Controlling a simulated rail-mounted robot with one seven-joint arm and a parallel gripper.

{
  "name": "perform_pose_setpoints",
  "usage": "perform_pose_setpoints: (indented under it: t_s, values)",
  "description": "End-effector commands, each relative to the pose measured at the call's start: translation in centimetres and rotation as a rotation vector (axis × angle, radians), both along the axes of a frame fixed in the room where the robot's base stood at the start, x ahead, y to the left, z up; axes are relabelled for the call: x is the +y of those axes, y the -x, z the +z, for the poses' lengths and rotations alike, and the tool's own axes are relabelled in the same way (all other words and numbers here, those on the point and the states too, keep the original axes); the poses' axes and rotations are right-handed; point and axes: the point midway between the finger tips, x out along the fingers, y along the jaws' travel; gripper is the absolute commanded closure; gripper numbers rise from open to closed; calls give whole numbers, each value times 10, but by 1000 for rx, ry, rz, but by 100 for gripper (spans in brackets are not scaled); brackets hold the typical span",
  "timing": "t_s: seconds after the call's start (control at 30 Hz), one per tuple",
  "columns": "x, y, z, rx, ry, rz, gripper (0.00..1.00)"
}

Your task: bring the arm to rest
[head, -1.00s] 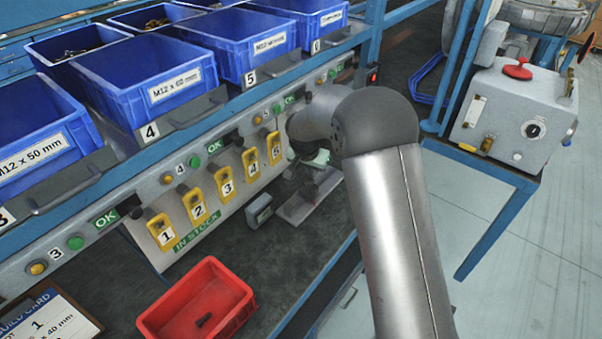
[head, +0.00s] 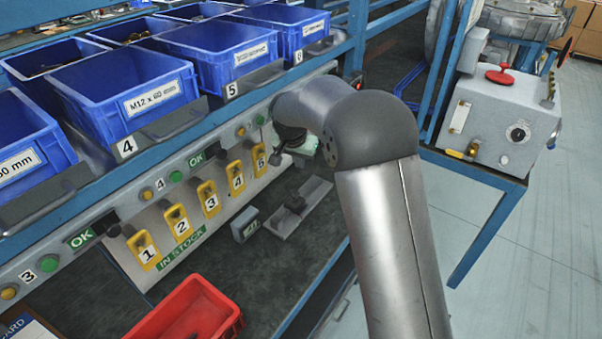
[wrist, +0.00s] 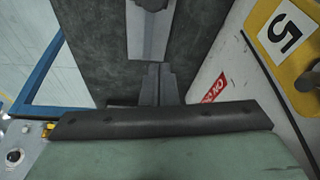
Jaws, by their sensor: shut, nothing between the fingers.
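My arm (head: 395,240) reaches in from the lower right of the head view and bends at a dark grey elbow toward the bench's front panel. My gripper (wrist: 157,70) shows in the wrist view with its two dark fingers together and nothing between them. In the head view its end (head: 277,157) is small and partly hidden behind the arm, close to the yellow tag 5 (head: 259,160).
Blue bins (head: 120,90) stand on the shelf above the panel. Yellow tags numbered 1 and up hang along it. A red tray (head: 190,315) and a small grey box (head: 245,225) are on the bench. A grey control box (head: 500,120) stands at right.

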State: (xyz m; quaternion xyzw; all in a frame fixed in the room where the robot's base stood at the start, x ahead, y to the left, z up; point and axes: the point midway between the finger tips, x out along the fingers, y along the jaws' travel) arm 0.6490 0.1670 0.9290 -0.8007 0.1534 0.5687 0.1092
Motion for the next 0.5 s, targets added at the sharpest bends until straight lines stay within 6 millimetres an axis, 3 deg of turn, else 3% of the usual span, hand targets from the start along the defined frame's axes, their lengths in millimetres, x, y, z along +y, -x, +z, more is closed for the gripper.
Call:
perform_pose_setpoints:
  t_s: [0.13, 0.37, 0.5]
  values:
    - [3, 6, 19, -2, -1, 2, 100]
    - [3, 10, 28, 1, 0, 1, 100]
    - [-21, 36, 42, 30, 3, 26, 100]
